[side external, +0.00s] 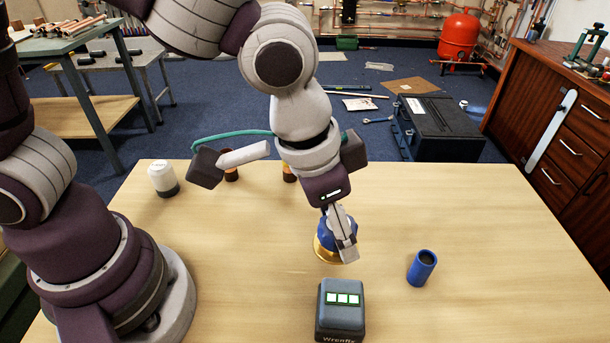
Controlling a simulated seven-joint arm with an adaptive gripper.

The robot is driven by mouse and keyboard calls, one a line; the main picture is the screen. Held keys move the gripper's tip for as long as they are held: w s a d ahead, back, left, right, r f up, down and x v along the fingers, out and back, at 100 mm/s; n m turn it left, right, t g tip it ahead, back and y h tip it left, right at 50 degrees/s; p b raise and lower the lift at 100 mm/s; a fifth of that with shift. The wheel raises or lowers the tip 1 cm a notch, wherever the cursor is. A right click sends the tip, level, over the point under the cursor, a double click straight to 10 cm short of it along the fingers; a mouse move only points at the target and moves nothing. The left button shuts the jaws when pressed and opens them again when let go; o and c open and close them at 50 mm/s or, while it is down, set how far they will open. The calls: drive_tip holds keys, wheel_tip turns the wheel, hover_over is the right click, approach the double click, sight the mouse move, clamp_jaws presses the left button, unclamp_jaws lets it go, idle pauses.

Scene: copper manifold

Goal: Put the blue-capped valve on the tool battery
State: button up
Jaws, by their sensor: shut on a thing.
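The blue-capped valve (325,240) has a blue cap and a brass-coloured base. My gripper (345,250) is shut on it, and its fingers hide part of the cap. The valve is above or on the table behind the battery; I cannot tell whether its base touches the wood. The tool battery (341,313) is a dark grey block with a lit panel of white-green squares on top. It stands upright at the front middle of the table, and nothing rests on it. It is nearer the camera than my gripper.
A blue cylinder (422,268) stands right of the battery on the wooden table (480,230). A white bottle with a dark base (162,179) stands at the back left. Copper-coloured pieces (231,174) stand behind my wrist. The table's right side is mostly clear.

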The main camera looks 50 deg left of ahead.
sight(353, 297)
drive_tip(key=shift+s+d+r+m, duration=0.15)
drive_tip(key=shift+d+r+m, duration=0.1)
drive_tip(key=shift+d+r, duration=0.25)
drive_tip(key=shift+s+d+r+m, duration=0.15)
drive_tip(key=shift+d+r+m, duration=0.1)
drive_tip(key=shift+d+r, duration=0.2)
drive_tip(key=f, duration=0.7)
drive_tip(key=shift+s+d+f, duration=0.15)
drive_tip(key=shift+d+f, duration=0.1)
drive_tip(key=shift+d, duration=0.15)
drive_tip(key=o, duration=1.2)
drive_tip(key=shift+f, duration=0.1)
